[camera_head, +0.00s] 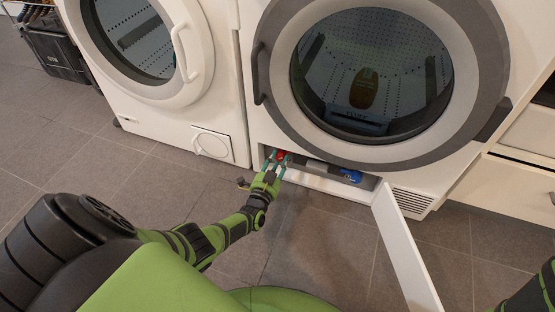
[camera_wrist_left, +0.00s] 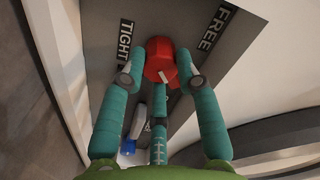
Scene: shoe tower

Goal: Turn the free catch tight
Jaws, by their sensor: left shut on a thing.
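A red catch (camera_wrist_left: 159,56) sits on a grey panel in the open low compartment of the right machine. It also shows in the head view (camera_head: 281,154). A white mark shows on the catch's lower right part. The word TIGHT is on the panel to its left and FREE to its right in the left wrist view. My left gripper (camera_wrist_left: 160,80) is shut on the red catch, with teal fingers on either side; it also shows in the head view (camera_head: 279,162). A blue part (camera_head: 351,177) sits at the compartment's other end, and blue shows in the left wrist view (camera_wrist_left: 127,147).
The compartment's white flap (camera_head: 405,250) hangs open at the right, over the floor. The big round door (camera_head: 380,75) above is closed. A second white machine (camera_head: 165,100) stands at the left.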

